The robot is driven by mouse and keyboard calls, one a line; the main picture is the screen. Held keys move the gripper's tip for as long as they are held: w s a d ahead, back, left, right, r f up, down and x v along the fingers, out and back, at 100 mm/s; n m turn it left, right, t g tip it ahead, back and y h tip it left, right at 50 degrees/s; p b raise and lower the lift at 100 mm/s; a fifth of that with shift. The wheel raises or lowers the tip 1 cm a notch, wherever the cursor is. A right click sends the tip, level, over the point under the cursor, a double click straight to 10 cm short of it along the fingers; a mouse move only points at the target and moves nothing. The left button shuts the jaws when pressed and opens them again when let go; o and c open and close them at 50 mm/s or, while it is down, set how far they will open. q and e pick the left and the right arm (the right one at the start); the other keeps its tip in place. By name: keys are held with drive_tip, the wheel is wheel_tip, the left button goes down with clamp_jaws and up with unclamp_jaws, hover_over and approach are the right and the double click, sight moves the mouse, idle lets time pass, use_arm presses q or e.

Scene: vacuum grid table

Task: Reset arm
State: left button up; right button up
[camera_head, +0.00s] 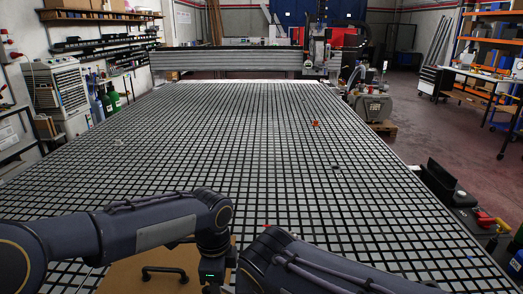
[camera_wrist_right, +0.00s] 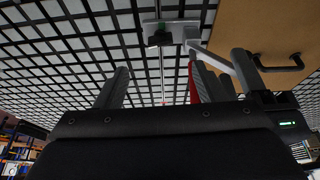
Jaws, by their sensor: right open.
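My left arm (camera_head: 130,225) comes in from the left and bends down at its wrist. Its gripper end (camera_head: 212,268) points down over the near edge of the table, and its fingers cannot be made out. My right arm (camera_head: 320,268) crosses the bottom right of the head view, and its gripper is hidden there. In the right wrist view my right gripper (camera_wrist_right: 180,65) has its fingers apart over the grid table (camera_wrist_right: 55,45). A thin red strip (camera_wrist_right: 195,85) and a pale bracket with a dark block (camera_wrist_right: 160,33) show beyond the fingers. I cannot tell whether the fingers touch them.
A brown board (camera_head: 125,272) with a black handle (camera_head: 165,272) lies below my left arm. Small orange (camera_head: 315,122) and dark (camera_head: 336,167) pieces sit on the grid. A gantry beam (camera_head: 225,60) spans the far end. Most of the grid is clear.

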use_arm(q)
wheel_tip(320, 180, up, 7)
drive_tip(key=shift+r, duration=0.15)
drive_tip(key=shift+s+a+r, duration=0.1)
drive_tip(key=shift+a+r, duration=0.05)
drive_tip(key=shift+r, duration=0.15)
drive_tip(key=s+a+f+n+t+h, duration=0.2)
drive_tip(key=s+a+n, duration=0.3)
drive_tip(key=s+n, duration=0.5)
drive_tip(key=s+a+f+n+t+h, duration=0.1)
drive_tip(key=s+a+f+n+t, duration=0.2)
drive_tip(key=s+n, duration=0.7)
drive_tip(key=a, duration=0.2)
drive_tip(key=shift+s+a+f+t+h, duration=0.25)
drive_tip(key=shift+s+a+t+h, duration=0.05)
drive_tip(key=shift+s+h, duration=0.1)
use_arm(e)
drive_tip(key=s+d+f+m+y, duration=0.1)
drive_tip(key=s+d+y, duration=0.1)
drive_tip(key=s+d, duration=0.5)
drive_tip(key=s+d+f+t+y, duration=0.1)
drive_tip(key=s+d, duration=0.6)
drive_tip(key=d, duration=0.5)
drive_tip(key=shift+s+d+m+y, duration=0.2)
drive_tip(key=shift+s+m+y, duration=0.1)
drive_tip(key=shift+m+y, duration=0.1)
